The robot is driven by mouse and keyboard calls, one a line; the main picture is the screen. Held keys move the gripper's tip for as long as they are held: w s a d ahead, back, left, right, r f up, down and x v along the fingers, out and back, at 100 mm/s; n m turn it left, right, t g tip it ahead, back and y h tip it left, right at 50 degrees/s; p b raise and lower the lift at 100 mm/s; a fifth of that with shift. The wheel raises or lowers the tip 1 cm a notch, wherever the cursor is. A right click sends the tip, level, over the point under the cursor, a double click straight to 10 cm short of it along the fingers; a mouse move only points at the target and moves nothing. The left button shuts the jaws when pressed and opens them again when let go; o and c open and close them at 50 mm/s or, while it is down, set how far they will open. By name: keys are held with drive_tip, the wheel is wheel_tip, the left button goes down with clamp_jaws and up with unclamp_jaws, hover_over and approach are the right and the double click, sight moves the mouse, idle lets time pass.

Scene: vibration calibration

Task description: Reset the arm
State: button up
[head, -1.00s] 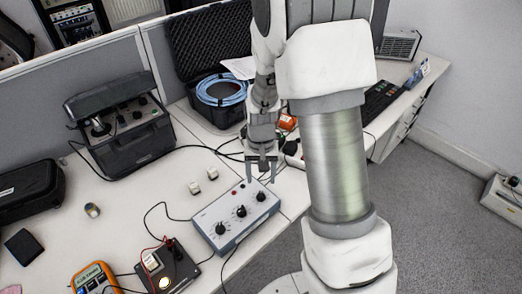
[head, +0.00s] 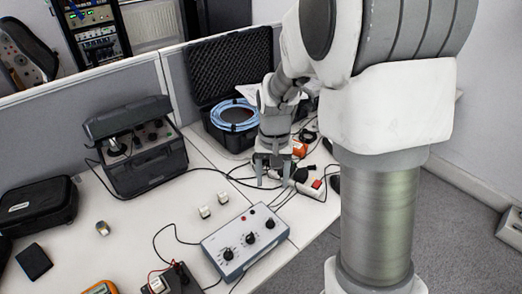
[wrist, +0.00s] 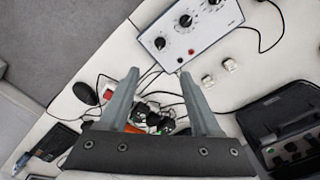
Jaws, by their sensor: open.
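My gripper (head: 271,178) hangs over the white desk, pointing down, between the open black case and the grey control box. Its two fingers are apart with nothing held between them. In the wrist view my gripper (wrist: 160,78) also shows open, above a power strip with black plugs and cables. My arm reaches in from the right in the head view and covers part of the desk behind it.
A control box (head: 244,242) with black knobs stands at the desk front. A black instrument case (head: 146,160), two small cubes (head: 214,206) and an open foam-lined case (head: 231,68) with blue cable stand nearby. The power strip (head: 315,188) and loose cables lie close to my gripper.

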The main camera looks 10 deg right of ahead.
drive_tip(key=s+r+n+t, duration=0.3)
drive_tip(key=s+r+t, duration=0.2)
drive_tip(key=s+r, duration=1.2)
drive_tip(key=shift+s+t, duration=0.2)
drive_tip(key=shift+t, duration=0.1)
drive_tip(key=shift+r, duration=0.1)
